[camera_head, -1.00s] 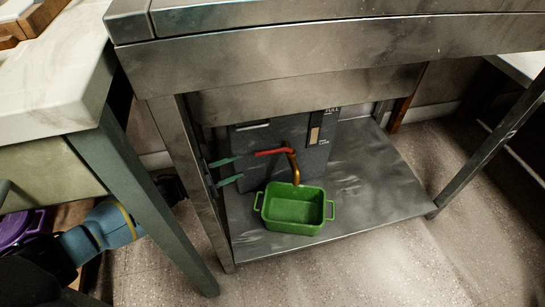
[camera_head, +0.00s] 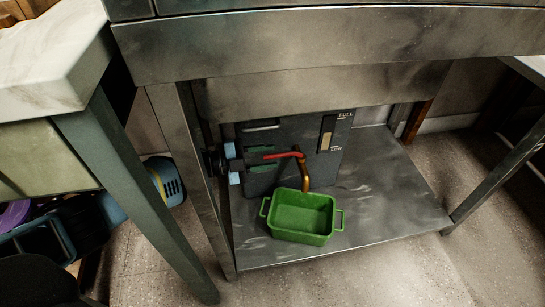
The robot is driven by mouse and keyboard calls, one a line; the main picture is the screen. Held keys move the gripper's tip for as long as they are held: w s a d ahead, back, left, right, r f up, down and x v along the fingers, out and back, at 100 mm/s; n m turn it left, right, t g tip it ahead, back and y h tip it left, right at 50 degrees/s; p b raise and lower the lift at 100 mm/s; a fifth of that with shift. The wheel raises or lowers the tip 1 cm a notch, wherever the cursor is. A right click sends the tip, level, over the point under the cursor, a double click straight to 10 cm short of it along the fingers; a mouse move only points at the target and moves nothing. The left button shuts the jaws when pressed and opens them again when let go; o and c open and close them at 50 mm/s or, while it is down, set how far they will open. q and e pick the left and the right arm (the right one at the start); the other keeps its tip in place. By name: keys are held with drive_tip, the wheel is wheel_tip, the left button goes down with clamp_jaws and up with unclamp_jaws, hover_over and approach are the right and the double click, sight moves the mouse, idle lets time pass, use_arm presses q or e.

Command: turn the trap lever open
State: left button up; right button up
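The trap lever (camera_head: 283,155) is a red handle on a bent copper pipe (camera_head: 306,176), in front of a dark grey box (camera_head: 285,132) under the steel table. It lies roughly level and points left from the pipe. My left gripper (camera_head: 268,158) reaches in past the table's left leg. Its green fingers are open, one above and one below the lever's left end. I cannot tell whether either finger touches it. A green tub (camera_head: 302,214) with two side handles stands on the lower shelf below the pipe. My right gripper is not in view.
The steel table's front left leg (camera_head: 190,190) stands close beside my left arm. The steel lower shelf (camera_head: 395,190) is clear to the right of the tub. A counter with a green-grey leg (camera_head: 135,180) stands at the left.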

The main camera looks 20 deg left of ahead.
use_arm(q)
drive_tip(key=shift+x, duration=0.95)
clamp_jaws()
